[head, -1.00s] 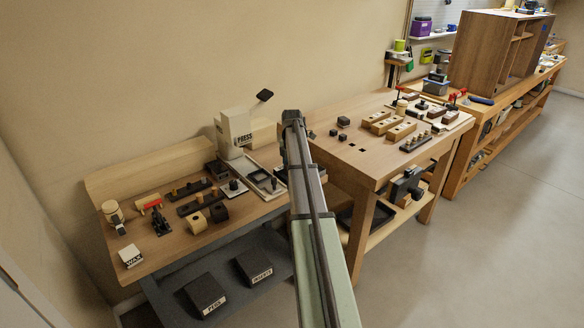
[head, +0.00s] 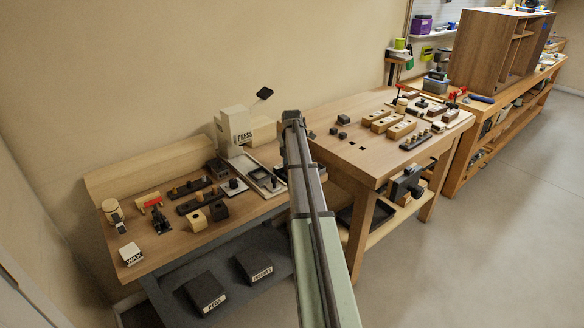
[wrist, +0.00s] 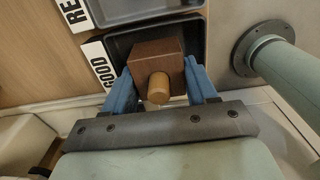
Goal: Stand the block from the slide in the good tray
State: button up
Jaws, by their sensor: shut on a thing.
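In the wrist view, a brown wooden block (wrist: 156,55) with a light round peg (wrist: 158,88) sticking out towards the camera sits between the blue fingers of my gripper (wrist: 161,84). The fingers are shut on its two sides. Behind the block is the good tray (wrist: 117,47), a dark tray with a white GOOD label (wrist: 100,66). The block covers much of the tray floor, and I cannot tell whether it touches it. In the head view, my arm hides the gripper, the block and the good tray.
A second tray (wrist: 105,20), with a label starting "RE", adjoins the good tray. A grey-green post on a round dark base (wrist: 246,48) stands at the right in the wrist view. In the head view, the press (head: 232,130) stands left of my arm, and wooden blocks (head: 402,130) lie on the right bench.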

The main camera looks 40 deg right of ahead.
jog(key=shift+f, duration=0.75)
dwell(0.6)
jog(key=o, duration=1.1)
jog(key=shift+o, duration=0.9)
jog(key=shift+r, duration=0.15)
jog(key=shift+r, duration=3.4)
